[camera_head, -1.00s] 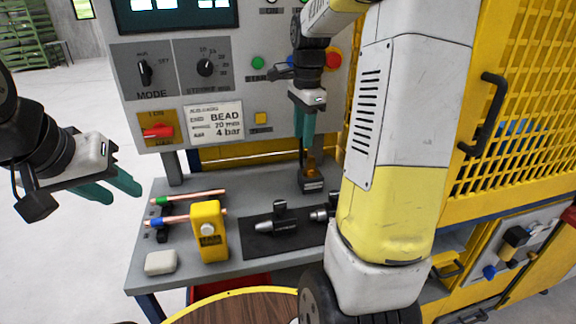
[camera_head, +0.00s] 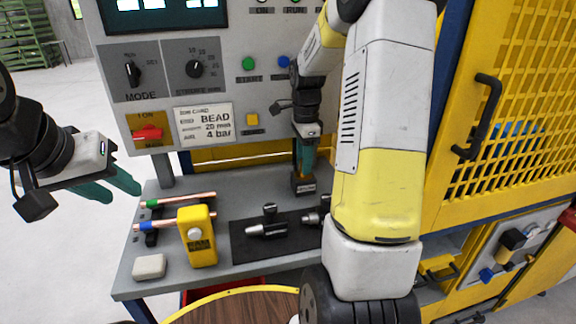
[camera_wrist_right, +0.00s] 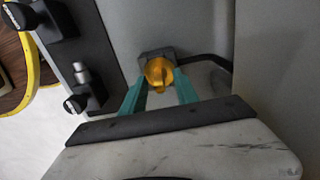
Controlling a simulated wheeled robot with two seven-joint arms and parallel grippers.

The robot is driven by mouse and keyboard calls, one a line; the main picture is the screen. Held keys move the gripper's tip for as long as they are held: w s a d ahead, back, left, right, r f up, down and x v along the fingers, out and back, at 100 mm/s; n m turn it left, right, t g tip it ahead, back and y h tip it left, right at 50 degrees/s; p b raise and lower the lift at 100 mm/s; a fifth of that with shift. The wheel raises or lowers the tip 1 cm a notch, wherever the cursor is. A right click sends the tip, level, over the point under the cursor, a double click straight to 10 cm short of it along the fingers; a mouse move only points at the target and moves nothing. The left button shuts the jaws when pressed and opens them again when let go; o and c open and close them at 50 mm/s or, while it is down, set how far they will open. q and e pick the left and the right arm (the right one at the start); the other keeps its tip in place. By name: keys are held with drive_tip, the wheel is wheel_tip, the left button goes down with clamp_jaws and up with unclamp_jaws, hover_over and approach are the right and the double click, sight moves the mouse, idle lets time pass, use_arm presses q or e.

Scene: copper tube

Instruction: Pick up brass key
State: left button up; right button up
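The brass key (camera_wrist_right: 158,73) sits in a small dark block (camera_head: 303,184) at the back of the grey bench. In the right wrist view it is a golden shape between my right gripper's teal fingers. My right gripper (camera_head: 306,168) points down over the block. Its fingers (camera_wrist_right: 159,84) are apart, one on each side of the key; whether they touch it I cannot tell. In the head view the fingers mostly hide the key. My left gripper (camera_head: 125,192) is open and empty, left of the bench.
A yellow box (camera_head: 197,245), copper tubes (camera_head: 180,225) and a pale block (camera_head: 149,266) are on the bench's left. A dark mat (camera_head: 245,247) holds metal tools. The control panel (camera_head: 222,85) stands behind, and a yellow mesh guard (camera_head: 520,110) is at right.

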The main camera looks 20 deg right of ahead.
clamp_jaws()
